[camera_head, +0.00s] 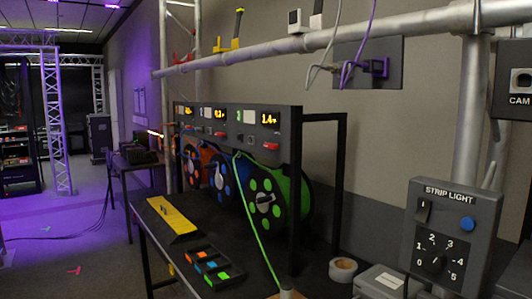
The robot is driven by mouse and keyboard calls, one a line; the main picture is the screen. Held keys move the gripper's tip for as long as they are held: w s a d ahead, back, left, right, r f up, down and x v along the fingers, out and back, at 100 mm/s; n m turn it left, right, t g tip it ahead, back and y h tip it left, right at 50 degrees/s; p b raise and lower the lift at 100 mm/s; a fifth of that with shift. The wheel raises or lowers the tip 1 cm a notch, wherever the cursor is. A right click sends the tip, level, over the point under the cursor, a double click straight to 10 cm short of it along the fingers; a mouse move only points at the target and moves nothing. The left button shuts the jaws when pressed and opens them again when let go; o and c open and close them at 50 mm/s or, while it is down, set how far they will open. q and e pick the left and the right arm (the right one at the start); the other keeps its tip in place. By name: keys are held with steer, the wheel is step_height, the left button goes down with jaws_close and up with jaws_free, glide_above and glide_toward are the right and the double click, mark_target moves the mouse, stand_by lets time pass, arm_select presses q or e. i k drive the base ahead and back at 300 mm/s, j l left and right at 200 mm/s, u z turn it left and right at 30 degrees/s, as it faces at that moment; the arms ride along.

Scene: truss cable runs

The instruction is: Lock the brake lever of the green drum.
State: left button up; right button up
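The green drum (277,197) is the nearest of a row of drums in a dark rack, with a grey handle (264,201) at its hub. A green cable (257,220) runs from the rack down to the table's front. Above the drum, a small red lever-like part (270,146) sticks out of the rack panel below a lit yellow display (270,118). I cannot tell for sure if it is the brake lever, or whether it is locked. Neither of my grippers shows in the head view.
A blue drum (222,180) and a red-orange drum (191,165) stand farther back. The black table (160,250) bears a yellow cable ramp (172,217), a tray with coloured pieces (207,268) and a tape roll (343,269). A strip light panel (450,238) stands at right; a truss pipe (400,27) crosses above.

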mark_target(268, 145)
steer(key=z, duration=0.25)
steer(key=j+z, duration=0.45)
steer(key=j, duration=0.3)
steer(key=j+z, duration=0.45)
steer(key=j, duration=0.3)
steer(key=k+j, duration=0.1)
steer(key=j, duration=0.95)
